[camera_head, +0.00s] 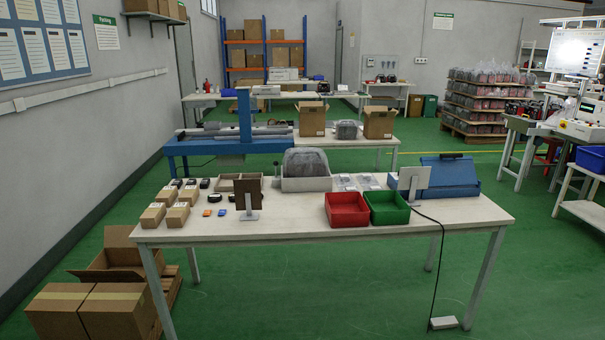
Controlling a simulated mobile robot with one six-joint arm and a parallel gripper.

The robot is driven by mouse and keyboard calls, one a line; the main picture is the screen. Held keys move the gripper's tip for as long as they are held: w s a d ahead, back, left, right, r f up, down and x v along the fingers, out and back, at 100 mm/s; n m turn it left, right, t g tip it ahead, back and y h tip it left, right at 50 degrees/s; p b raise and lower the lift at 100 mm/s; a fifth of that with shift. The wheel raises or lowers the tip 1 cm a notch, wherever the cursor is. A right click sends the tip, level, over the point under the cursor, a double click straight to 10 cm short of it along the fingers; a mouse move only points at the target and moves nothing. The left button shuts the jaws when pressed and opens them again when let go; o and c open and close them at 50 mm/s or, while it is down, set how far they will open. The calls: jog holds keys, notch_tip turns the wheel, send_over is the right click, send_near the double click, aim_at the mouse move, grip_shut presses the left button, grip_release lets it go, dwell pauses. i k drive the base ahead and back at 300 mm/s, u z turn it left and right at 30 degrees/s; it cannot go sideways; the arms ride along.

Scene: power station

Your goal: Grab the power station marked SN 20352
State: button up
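No marking SN 20352 can be read in the head view. A dark grey, rounded bulky item (305,162), which looks wrapped in clear plastic, sits in a white open tray (306,184) at the back of the near table. A similar grey item (347,130) stands on the table behind, between two open cardboard boxes. Several wrapped units (486,98) are stacked in layers on a pallet at the right back. I cannot tell which of these is a power station with that number. My gripper is not in view.
The near table (290,231) carries a red bin (347,209), a green bin (387,208), small cartons (177,215), a blue case (449,176) and upright panels. Cardboard boxes (90,309) crowd its left side. A cable hangs to a white floor block (443,323).

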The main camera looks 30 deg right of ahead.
aim_at(299, 161)
jog(key=z, duration=0.1)
jog(key=i, duration=0.9)
jog(key=u, duration=0.05)
